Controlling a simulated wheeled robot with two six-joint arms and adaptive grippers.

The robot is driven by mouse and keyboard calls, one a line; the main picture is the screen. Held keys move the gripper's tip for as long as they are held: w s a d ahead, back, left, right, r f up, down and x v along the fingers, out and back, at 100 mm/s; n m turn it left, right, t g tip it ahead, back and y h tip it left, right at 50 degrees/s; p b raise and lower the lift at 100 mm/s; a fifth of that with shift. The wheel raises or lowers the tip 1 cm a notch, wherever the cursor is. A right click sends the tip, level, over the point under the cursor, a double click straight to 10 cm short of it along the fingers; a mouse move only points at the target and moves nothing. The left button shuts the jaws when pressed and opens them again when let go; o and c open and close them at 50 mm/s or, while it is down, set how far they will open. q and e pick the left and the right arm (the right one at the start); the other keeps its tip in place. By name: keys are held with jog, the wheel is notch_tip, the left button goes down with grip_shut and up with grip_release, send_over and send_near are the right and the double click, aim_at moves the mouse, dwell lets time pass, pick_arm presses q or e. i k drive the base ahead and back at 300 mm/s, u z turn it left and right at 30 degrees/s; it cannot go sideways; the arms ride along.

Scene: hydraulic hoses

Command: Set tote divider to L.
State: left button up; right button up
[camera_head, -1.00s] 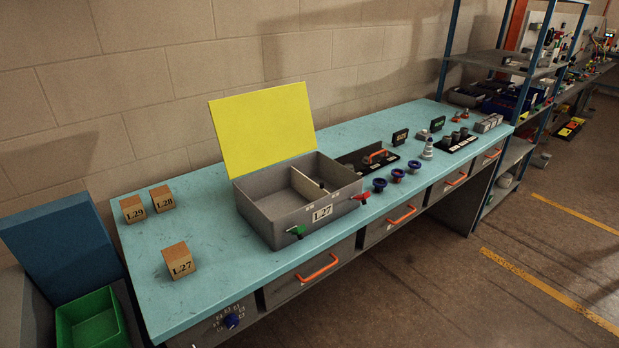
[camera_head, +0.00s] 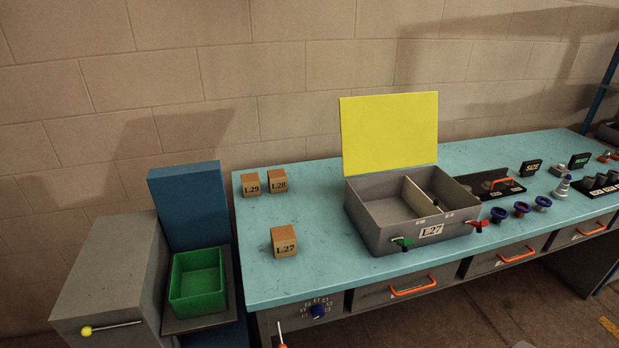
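The grey tote (camera_head: 378,236) stands on the turquoise workbench with its yellow lid (camera_head: 389,134) raised at the back. A label on its front reads L27. A pale divider (camera_head: 419,197) with a small dark knob stands inside it, right of the middle, and splits it into two compartments. Two small light marks show on the front rim near the divider's front end. A green handle (camera_head: 403,242) is at the tote's front left and a red handle (camera_head: 477,224) at its front right. Neither of my grippers shows in the head view.
Wooden blocks L27 (camera_head: 284,241), L28 (camera_head: 277,184) and L29 (camera_head: 250,184) sit left of the tote. Blue-rimmed spools (camera_head: 521,209) and a black tray (camera_head: 497,185) are to its right. A green bin (camera_head: 197,281) stands left of the bench. Drawers with orange handles line the front.

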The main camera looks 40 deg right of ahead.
aim_at(423, 206)
jog(key=u, duration=2.35)
jog(key=k, duration=2.95)
jog(key=z, duration=1.1)
